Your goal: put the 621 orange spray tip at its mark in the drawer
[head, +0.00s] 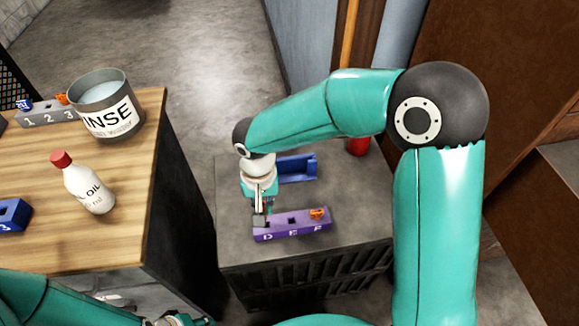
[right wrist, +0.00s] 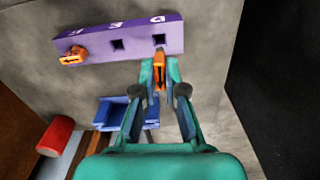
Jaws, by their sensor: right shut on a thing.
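My right gripper (right wrist: 160,76) is shut on an orange spray tip (right wrist: 159,70), just short of the D hole of a purple block (right wrist: 118,40). In the head view the right gripper (head: 260,219) is at the left end of this purple block (head: 291,227), and the held tip is hard to make out. The block's middle hole E is empty. Another orange tip (head: 318,213) sits at its F end; it also shows in the right wrist view (right wrist: 73,55). I cannot read 621 on either tip. No drawer is clearly recognisable.
A blue tray (head: 297,168) and a red cylinder (head: 358,147) are behind the purple block on the grey surface (head: 350,210). The wooden table (head: 125,180) at left bears a RINSE pot (head: 106,107), an oil bottle (head: 88,186), a numbered grey block (head: 47,115) and a blue block (head: 12,216).

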